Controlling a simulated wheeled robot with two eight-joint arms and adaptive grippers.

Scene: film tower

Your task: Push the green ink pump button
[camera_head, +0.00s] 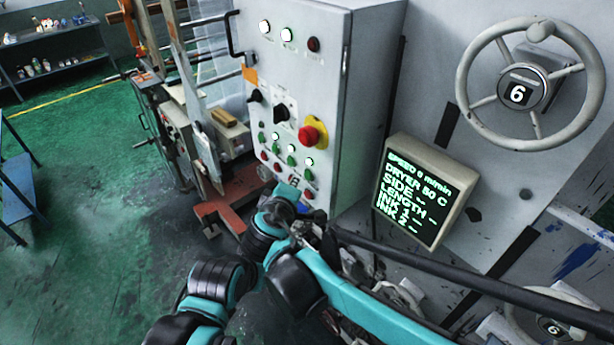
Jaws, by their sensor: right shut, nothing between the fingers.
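The control panel (265,75) is a light grey cabinet front with rows of buttons. Several small green buttons (291,149) sit in its lower part, some brightly lit, with red buttons beside and below them. Labels are too small to read, so I cannot tell which green one is the ink pump button. My right gripper (288,193) is small in view and shut, with nothing in it, at the panel's lower edge just below the buttons. I cannot tell whether it touches the panel. The arm behind it hides the cabinet's bottom. My left gripper is not in view.
A red mushroom button (312,133) on a yellow base and black knobs (281,112) sit above the green buttons. A display (421,193) with green text and a handwheel (526,82) are at the right. A dark bar (450,270) crosses the lower right. Green floor lies left.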

